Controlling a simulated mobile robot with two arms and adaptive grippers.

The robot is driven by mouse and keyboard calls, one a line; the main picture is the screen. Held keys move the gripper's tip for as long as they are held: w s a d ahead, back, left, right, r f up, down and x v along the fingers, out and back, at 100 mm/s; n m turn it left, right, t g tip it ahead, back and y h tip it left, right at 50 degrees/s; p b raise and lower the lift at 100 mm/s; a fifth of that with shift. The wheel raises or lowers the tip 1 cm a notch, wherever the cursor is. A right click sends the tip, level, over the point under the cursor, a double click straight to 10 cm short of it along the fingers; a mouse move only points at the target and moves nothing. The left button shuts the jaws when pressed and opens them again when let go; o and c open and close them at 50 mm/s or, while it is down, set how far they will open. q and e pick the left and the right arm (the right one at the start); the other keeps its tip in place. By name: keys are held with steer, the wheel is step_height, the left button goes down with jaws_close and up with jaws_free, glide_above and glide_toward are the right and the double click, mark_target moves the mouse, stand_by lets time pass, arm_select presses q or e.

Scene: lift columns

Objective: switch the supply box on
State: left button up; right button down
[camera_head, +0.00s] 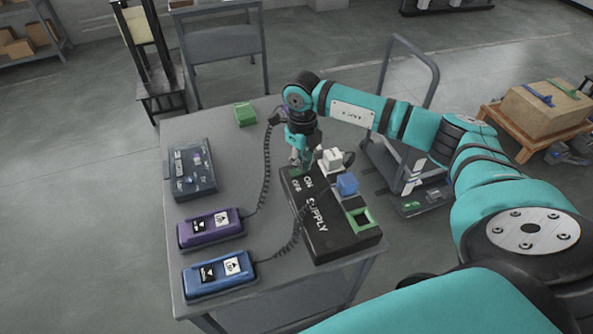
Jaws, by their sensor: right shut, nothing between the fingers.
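The black supply box (342,247) lies on the grey table near its right edge. White lettering on its top reads ON, OFF and SUPPLY. My right gripper (297,163) points down at the box's far end, by the ON and OFF words. It is shut and empty. The switch itself is hidden or too small to make out, and I cannot tell whether the fingertips touch the box. A white plug (331,159) and a blue plug (347,184) stand along the box's right side. A green-rimmed socket (361,218) there is open. My left gripper is out of view.
A purple pendant (211,230) and a blue pendant (218,274) with coiled cables lie on the table (235,160). A dark clear-topped case (190,170) and a green block (245,114) lie farther back. A cart (412,170) stands right of the table.

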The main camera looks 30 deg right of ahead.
steer(key=shift+f+b, duration=0.3)
steer(key=shift+f, duration=0.15)
steer(key=shift+r, duration=0.2)
steer(key=shift+r+p, duration=2.25)
steer(key=shift+r, duration=1.15)
steer(key=shift+f, duration=0.1)
